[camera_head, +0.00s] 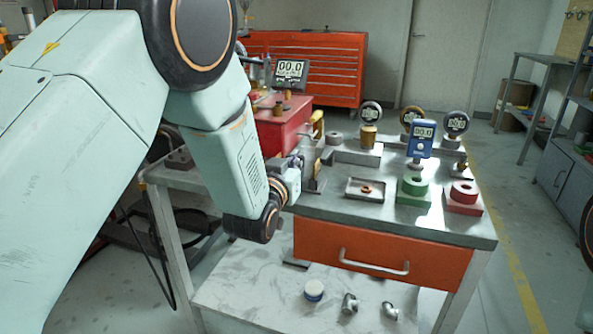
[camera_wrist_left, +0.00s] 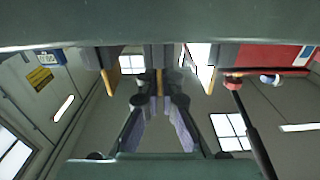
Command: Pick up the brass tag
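My left gripper (camera_head: 316,160) reaches over the left part of the metal bench top, beside an upright grey metal piece. In the left wrist view the gripper's two fingers (camera_wrist_left: 160,90) run toward the middle of the picture. A narrow brass-coloured strip (camera_wrist_left: 160,82) shows between their far ends. I cannot tell if it is the brass tag or if the fingers touch it. In the head view I cannot make out a tag for certain; the wrist and fingers hide part of the bench. My right gripper is out of view.
A small metal tray (camera_head: 352,196) with an orange-brown piece stands on the bench. A green block (camera_head: 413,197) and a red block (camera_head: 464,208) with rings are to its right. Gauges (camera_head: 456,122) stand behind. The orange drawer (camera_head: 400,262) below is shut.

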